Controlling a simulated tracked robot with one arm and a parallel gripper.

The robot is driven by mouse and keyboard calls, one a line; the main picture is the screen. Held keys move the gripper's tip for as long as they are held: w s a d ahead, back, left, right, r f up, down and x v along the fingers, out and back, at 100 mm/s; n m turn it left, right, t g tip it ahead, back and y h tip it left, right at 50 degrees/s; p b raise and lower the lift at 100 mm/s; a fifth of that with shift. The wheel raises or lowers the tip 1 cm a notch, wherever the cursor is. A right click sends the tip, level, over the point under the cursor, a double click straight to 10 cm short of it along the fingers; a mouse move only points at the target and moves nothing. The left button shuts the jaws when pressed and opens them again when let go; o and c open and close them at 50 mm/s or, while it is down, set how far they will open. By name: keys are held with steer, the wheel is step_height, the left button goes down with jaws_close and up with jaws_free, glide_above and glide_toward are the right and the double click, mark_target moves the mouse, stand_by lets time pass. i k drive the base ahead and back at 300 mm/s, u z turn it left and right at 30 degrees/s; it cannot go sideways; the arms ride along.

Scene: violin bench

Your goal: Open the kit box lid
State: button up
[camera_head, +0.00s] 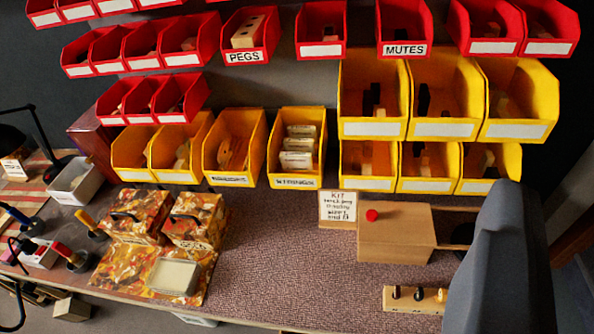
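The kit box (397,247) is a light wooden box on the right part of the bench, with a flat wooden top and a red knob (371,215) near the top's left edge. The top looks shut over the part I see. A thin wooden strip and a dark shape show to the right of it, partly hidden by a large grey part of my own body.
A wooden block with several dark and light pegs (415,299) lies in front of the box. Yellow bins (375,130) and red bins (322,50) hang behind and above. Patterned boxes (195,233) stand at the left. The carpeted bench middle (285,265) is clear.

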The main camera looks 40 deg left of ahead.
mark_target(381, 222)
steer(key=k, duration=0.5)
steer(key=z, duration=0.4)
steer(key=i, duration=1.4)
steer(key=u, duration=0.65)
